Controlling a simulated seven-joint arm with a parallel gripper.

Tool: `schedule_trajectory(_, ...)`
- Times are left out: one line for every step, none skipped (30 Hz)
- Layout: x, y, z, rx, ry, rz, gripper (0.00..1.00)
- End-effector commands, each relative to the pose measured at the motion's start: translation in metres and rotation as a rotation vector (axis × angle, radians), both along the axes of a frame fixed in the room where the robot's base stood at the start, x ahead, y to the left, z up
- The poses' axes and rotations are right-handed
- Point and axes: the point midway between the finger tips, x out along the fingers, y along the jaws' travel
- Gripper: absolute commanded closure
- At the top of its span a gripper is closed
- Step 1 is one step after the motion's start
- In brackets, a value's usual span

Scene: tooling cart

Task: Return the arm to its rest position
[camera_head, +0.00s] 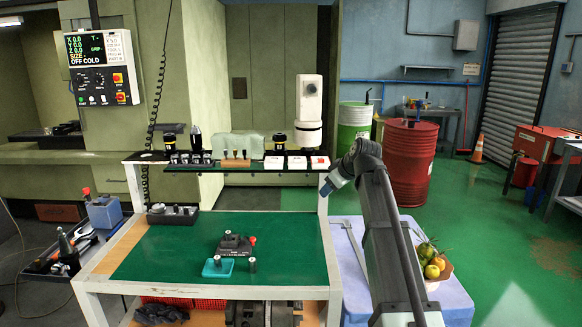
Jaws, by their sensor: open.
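My arm (393,240) rises from the bottom edge, right of the cart, and bends at its top. Its end, my gripper (336,182), points down and left beside the cart's right post, above the level of the green worktop (165,247). My gripper is open, and I see nothing held in it. Its fingers are small and hard to make out. A dark fixture block (235,243) and a teal block (217,267) with metal pins sit on the worktop, well apart from my gripper.
The cart's upper shelf (215,169) carries tool holders and a tall white device (310,108) close to my gripper. A pale blue table (447,297) with a fruit box (436,264) stands right of my arm. A red drum (408,163) stands behind.

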Motion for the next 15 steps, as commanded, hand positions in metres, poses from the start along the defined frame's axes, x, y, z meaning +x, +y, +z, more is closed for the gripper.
schedule_trajectory(-0.003,-0.022,0.004,-0.002,-0.032,-0.007,0.53)
schedule_trajectory(-0.003,-0.033,0.006,-0.004,-0.052,-0.01,0.53)
schedule_trajectory(-0.004,-0.046,0.009,-0.009,-0.074,-0.012,0.53)
schedule_trajectory(-0.004,-0.055,0.011,-0.011,-0.091,-0.013,0.53)
schedule_trajectory(-0.005,-0.065,0.012,-0.014,-0.107,-0.016,0.53)
schedule_trajectory(-0.006,-0.076,0.013,-0.019,-0.125,-0.019,0.53)
schedule_trajectory(-0.007,-0.085,0.013,-0.022,-0.138,-0.023,0.53)
schedule_trajectory(-0.008,-0.093,0.013,-0.026,-0.15,-0.025,0.53)
schedule_trajectory(-0.01,-0.104,0.011,-0.029,-0.163,-0.032,0.53)
schedule_trajectory(-0.011,-0.111,0.009,-0.032,-0.171,-0.037,0.53)
schedule_trajectory(-0.012,-0.119,0.005,-0.035,-0.178,-0.042,0.53)
schedule_trajectory(-0.014,-0.13,-0.004,-0.036,-0.181,-0.052,0.53)
schedule_trajectory(-0.016,-0.136,-0.013,-0.037,-0.179,-0.058,0.53)
schedule_trajectory(-0.016,-0.139,-0.02,-0.035,-0.176,-0.064,0.53)
schedule_trajectory(-0.017,-0.143,-0.03,-0.033,-0.167,-0.072,0.53)
